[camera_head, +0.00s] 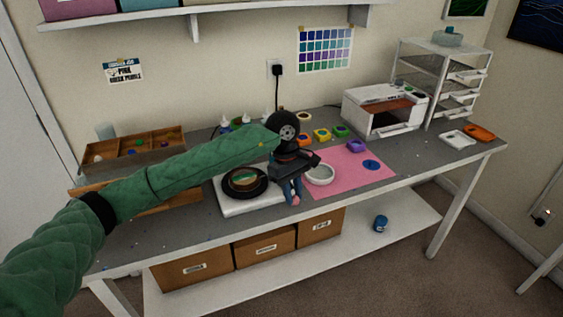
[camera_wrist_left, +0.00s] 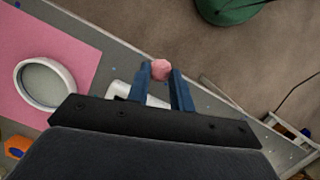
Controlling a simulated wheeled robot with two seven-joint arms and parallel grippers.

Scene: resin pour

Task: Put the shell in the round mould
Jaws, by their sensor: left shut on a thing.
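The pink shell (camera_wrist_left: 160,70) is held between the blue fingertips of my left gripper (camera_wrist_left: 160,77). In the head view the shell (camera_head: 295,201) shows small below my left gripper (camera_head: 292,191), near the table's front edge. The round mould (camera_head: 319,175) is a white ring-shaped dish on the pink mat, just right of the gripper. It also shows in the left wrist view (camera_wrist_left: 45,85), to the left of the fingers, with its inside looking empty. The shell is apart from the mould. My right gripper is not in view.
A pink mat (camera_head: 365,174) carries a blue round piece (camera_head: 372,165). A white scale (camera_head: 228,207) with a black dish stands left of the gripper. Small coloured moulds or cups and a white printer-like box (camera_head: 372,105) stand behind. A wooden sorting box (camera_head: 130,151) is at left.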

